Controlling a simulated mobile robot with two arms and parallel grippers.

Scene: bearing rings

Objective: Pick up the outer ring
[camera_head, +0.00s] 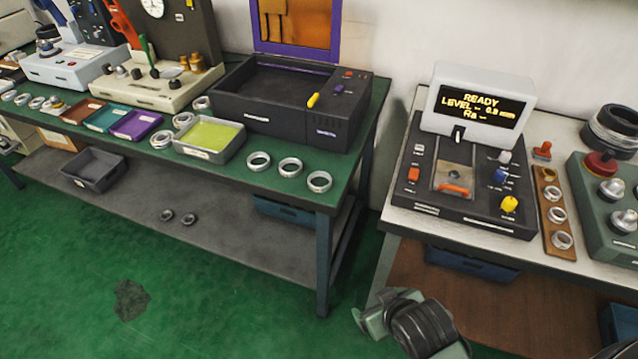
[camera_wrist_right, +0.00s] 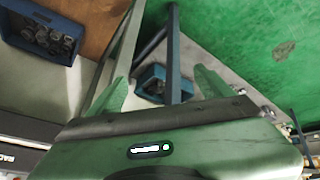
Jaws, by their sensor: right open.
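Three metal rings lie in a row near the front right corner of the green-topped table: a left ring (camera_head: 248,165), a middle ring (camera_head: 281,170) and a right ring (camera_head: 310,184). More metal rings (camera_head: 161,146) lie around the trays. I cannot tell which one is the outer ring. My right gripper (camera_head: 364,312) is low at the bottom right, in front of the gap between the tables, below and apart from the rings. In the right wrist view the gripper (camera_wrist_right: 161,84) is open and empty, facing the shelves and floor. My left gripper is out of view.
A yellow-green tray (camera_head: 238,147) and a black machine (camera_head: 345,138) stand behind the rings. The white-topped table (camera_head: 394,222) at right holds a gauge with a READY display (camera_head: 478,100). A wooden ring holder (camera_head: 546,233) lies beside it. The green floor (camera_head: 220,315) is open.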

